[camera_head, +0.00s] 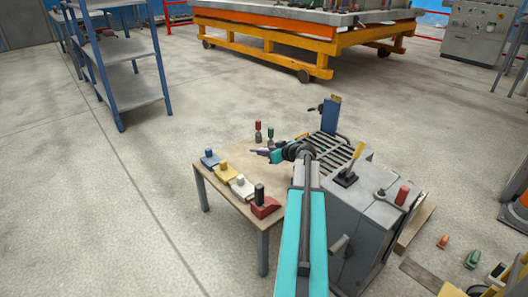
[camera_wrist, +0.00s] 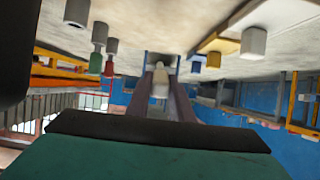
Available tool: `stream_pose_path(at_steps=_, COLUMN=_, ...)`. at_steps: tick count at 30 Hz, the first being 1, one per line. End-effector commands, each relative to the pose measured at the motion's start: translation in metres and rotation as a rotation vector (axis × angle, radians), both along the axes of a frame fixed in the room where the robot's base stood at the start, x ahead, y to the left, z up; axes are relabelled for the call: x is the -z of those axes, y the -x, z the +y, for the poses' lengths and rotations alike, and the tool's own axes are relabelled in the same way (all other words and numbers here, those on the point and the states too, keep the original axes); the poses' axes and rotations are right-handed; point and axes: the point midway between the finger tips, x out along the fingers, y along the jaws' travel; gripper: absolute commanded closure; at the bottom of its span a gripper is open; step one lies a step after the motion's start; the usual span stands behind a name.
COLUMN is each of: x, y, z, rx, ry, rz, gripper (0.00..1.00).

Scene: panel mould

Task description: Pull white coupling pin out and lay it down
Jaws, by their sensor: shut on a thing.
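My gripper (camera_head: 261,151) is over the wooden table (camera_head: 225,165), reaching in from the right. In the wrist view its two dark fingers are shut on a pale, whitish piece (camera_wrist: 160,82), which looks like the white coupling pin. In the head view the pin is too small to make out at the fingertips. I cannot tell whether it touches the table. A red pin (camera_head: 258,127) and a green pin (camera_head: 270,135) stand on grey bases behind the gripper; the red one (camera_wrist: 98,35) and green one (camera_wrist: 95,64) also show in the wrist view.
Blue (camera_head: 209,157), yellow (camera_head: 226,171), white (camera_head: 242,185) and red (camera_head: 265,206) blocks line the table's left and front edge. A grey machine (camera_head: 370,210) with levers adjoins the table on the right. Bare tabletop shows between the blocks and my gripper.

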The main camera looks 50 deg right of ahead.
Motion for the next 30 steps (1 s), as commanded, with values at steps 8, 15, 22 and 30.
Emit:
stream_pose_path(at_steps=8, x=0.024, y=0.000, z=0.000, rx=0.000, ry=-0.002, rz=0.000, gripper=1.00)
stream_pose_path(at_steps=15, x=0.042, y=0.000, z=0.000, rx=0.000, ry=-0.001, rz=0.000, gripper=1.00)
stream_pose_path(at_steps=22, x=0.059, y=0.000, z=0.000, rx=0.002, ry=-0.001, rz=0.000, gripper=1.00)
stream_pose_path(at_steps=30, x=0.071, y=0.000, z=0.000, rx=0.001, ry=0.000, rz=0.000, gripper=1.00)
